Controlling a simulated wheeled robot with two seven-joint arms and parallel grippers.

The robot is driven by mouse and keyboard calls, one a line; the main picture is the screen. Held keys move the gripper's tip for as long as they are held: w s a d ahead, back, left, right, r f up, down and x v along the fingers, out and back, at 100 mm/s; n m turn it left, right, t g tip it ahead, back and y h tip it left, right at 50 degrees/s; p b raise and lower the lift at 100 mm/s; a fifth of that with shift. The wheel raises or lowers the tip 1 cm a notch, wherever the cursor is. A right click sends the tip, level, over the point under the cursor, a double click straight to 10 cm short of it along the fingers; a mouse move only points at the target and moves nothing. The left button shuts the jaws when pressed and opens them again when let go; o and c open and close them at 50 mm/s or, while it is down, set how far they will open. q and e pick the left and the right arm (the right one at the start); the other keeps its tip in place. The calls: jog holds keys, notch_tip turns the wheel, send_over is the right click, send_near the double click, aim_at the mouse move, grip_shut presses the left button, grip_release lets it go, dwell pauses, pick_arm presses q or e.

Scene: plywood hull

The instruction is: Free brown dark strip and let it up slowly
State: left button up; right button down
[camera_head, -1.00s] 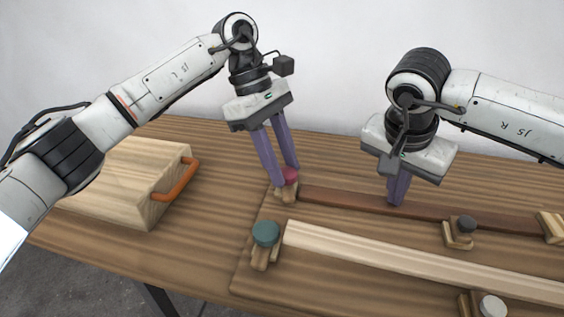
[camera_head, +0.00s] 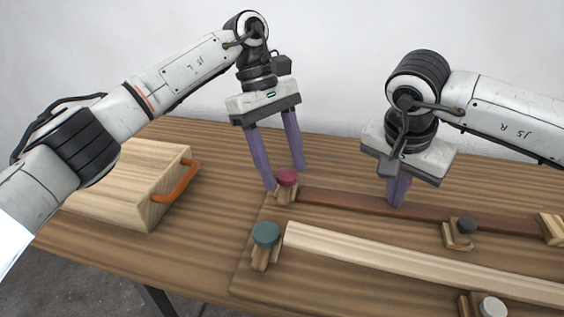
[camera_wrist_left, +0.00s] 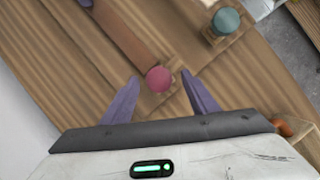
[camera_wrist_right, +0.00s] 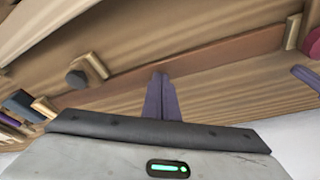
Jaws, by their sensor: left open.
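The brown dark strip (camera_head: 340,201) lies along the back of the board; it crosses the right wrist view (camera_wrist_right: 210,58). Its left end meets a wooden clamp with a red knob (camera_head: 287,176), seen in the left wrist view (camera_wrist_left: 158,79). My left gripper (camera_head: 287,179) is open, with one finger on each side of the red knob and gaps to both. Its fingers also show in the left wrist view (camera_wrist_left: 160,76). My right gripper (camera_head: 397,203) has its fingers together, tips down at the strip between the red knob and the dark grey knob (camera_head: 466,225). Contact pressure cannot be seen.
A pale strip (camera_head: 400,260) lies in front, with a green-knobbed clamp (camera_head: 266,235) at its left end and a white-knobbed clamp (camera_head: 492,306) at the front. A wooden block with an orange handle (camera_head: 177,181) stands at left. Table behind the strip is clear.

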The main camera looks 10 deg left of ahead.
aim_at(283, 171)
pick_arm(q)
jog(key=shift+r, duration=3.4)
pick_arm(e)
jog(key=shift+s+f, duration=0.2)
jog(key=shift+f, duration=0.1)
jog(key=shift+r, duration=0.1)
pick_arm(q)
jog(key=shift+r+p, duration=0.7)
pick_arm(e)
jog(key=shift+w+r, duration=0.15)
jog(key=shift+r, duration=1.05)
pick_arm(q)
jog(key=shift+r+p, duration=0.35)
pick_arm(e)
jog(key=shift+r, duration=0.55)
pick_arm(q)
jog(key=shift+r+p, duration=0.95)
pick_arm(e)
jog(key=shift+r, duration=1.45)
pick_arm(q)
notch_tip(283, 171, up, 3)
jog(key=p, duration=0.3)
jog(key=shift+r, duration=0.15)
pick_arm(e)
notch_tip(283, 171, up, 5)
jog(key=shift+f, duration=0.1)
